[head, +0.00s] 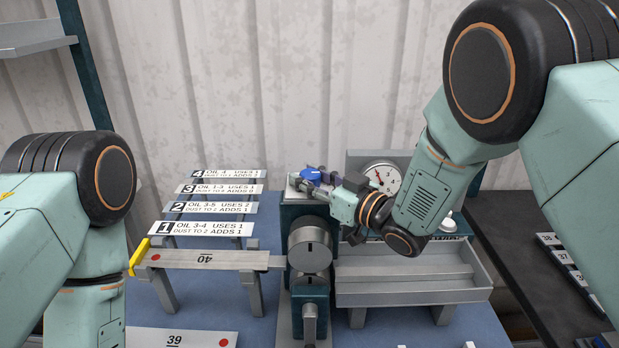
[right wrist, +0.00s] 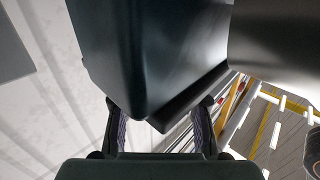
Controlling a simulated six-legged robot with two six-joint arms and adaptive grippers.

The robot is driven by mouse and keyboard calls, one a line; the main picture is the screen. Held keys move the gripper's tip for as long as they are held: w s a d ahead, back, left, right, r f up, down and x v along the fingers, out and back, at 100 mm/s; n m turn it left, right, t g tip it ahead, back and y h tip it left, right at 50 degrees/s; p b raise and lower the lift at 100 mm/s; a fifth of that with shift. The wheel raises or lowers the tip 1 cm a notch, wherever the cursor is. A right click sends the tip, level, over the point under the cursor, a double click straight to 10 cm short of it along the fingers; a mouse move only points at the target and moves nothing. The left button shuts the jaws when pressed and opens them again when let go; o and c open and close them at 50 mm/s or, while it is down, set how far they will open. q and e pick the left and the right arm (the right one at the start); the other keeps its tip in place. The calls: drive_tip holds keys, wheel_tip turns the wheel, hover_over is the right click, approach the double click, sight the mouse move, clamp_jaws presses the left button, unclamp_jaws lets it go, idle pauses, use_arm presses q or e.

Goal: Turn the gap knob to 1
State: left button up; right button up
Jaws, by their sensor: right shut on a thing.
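The blue gap knob (head: 311,174) sits on top of the dark green machine head (head: 293,213), at the centre of the head view. My right gripper (head: 318,184) reaches in from the right, with its fingers at the knob. It is shut on the knob, and its fingers partly cover it. The knob's pointer and scale marks are too small to read. In the right wrist view, the two fingers (right wrist: 160,122) stand apart at either side of a large dark block (right wrist: 150,60), and the knob cannot be made out. My left gripper is out of view; only its arm shows.
Numbered strips (head: 201,229) about oil and dust stand left of the machine. A plate marked 40 (head: 228,260) lies on supports before them. A round dial (head: 383,179) stands behind my right wrist. A grey tray (head: 410,294) lies to the machine's right.

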drive_tip(key=shift+w+r+g, duration=0.1)
drive_tip(key=shift+g, duration=0.2)
drive_tip(key=n+g+y+b, duration=0.1)
drive_tip(key=n+g+y, duration=0.2)
drive_tip(key=g, duration=0.1)
drive_tip(key=shift+n+b, duration=0.35)
drive_tip(key=shift+n, duration=0.05)
drive_tip(key=n+g+b, duration=0.1)
drive_tip(key=g, duration=0.1)
drive_tip(key=n+g+y, duration=0.1)
drive_tip(key=g, duration=0.1)
drive_tip(key=shift+y+b, duration=0.3)
drive_tip(key=shift+b, duration=0.05)
drive_tip(key=n+g+b, duration=0.2)
drive_tip(key=g+b, duration=0.1)
drive_tip(key=shift+n+g, duration=0.3)
drive_tip(key=shift+n, duration=0.1)
drive_tip(key=shift+n+g+b, duration=1)
drive_tip(key=shift+g+b, duration=0.5)
drive_tip(key=shift+b, duration=0.1)
drive_tip(key=shift+r+g, duration=0.1)
drive_tip(key=shift+g, duration=0.2)
drive_tip(key=shift+r+b, duration=0.15)
drive_tip(key=shift+b, duration=0.2)
